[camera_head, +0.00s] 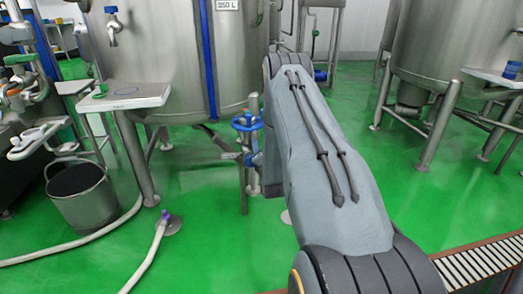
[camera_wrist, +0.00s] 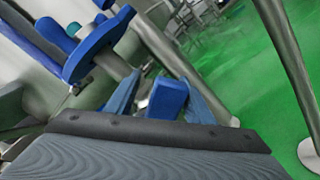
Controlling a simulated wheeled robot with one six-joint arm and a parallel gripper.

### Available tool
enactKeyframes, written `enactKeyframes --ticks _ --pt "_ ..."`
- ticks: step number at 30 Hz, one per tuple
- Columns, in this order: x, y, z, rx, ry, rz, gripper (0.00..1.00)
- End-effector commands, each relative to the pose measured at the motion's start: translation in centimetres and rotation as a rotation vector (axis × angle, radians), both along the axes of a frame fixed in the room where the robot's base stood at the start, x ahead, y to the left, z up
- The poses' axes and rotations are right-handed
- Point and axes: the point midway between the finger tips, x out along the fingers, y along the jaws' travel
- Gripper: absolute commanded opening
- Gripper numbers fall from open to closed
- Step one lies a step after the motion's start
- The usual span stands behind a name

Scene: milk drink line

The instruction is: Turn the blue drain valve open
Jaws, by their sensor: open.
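A blue round handwheel (camera_head: 247,122) sits on a metal pipe below the large steel tank. It also shows large in the wrist view (camera_wrist: 95,42), at upper left. A smaller blue handle-like piece (camera_wrist: 168,97) lies ahead of my gripper (camera_wrist: 163,100). The gripper's two blue-grey fingers are open, one on each side of this piece. I cannot tell whether they touch it, or whether it is the drain valve's lever. In the head view my arm hides most of the gripper and part of the pipework beside the wheel.
The steel tank (camera_head: 158,60) stands on legs behind the valve. A metal leg stands near the gripper in the wrist view (camera_wrist: 290,70). A bucket (camera_head: 82,195) and a white hose (camera_head: 150,250) are on the green floor at left. A floor grate (camera_head: 485,262) lies at lower right.

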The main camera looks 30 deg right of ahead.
Motion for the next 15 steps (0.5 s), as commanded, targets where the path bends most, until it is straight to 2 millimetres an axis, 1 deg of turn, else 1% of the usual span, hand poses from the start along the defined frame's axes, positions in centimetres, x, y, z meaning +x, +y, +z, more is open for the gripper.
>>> enactKeyframes --ticks 2,5,12,15 --pt "-0.4 0.1 0.0 0.0 0.001 0.001 0.48" --pt "-1.5 0.4 0.0 0.001 0.002 -0.002 0.48" --pt "-5.2 2.0 0.1 0.001 0.003 -0.001 0.48" --pt "-6.4 2.6 0.0 0.001 0.003 0.0 0.48"
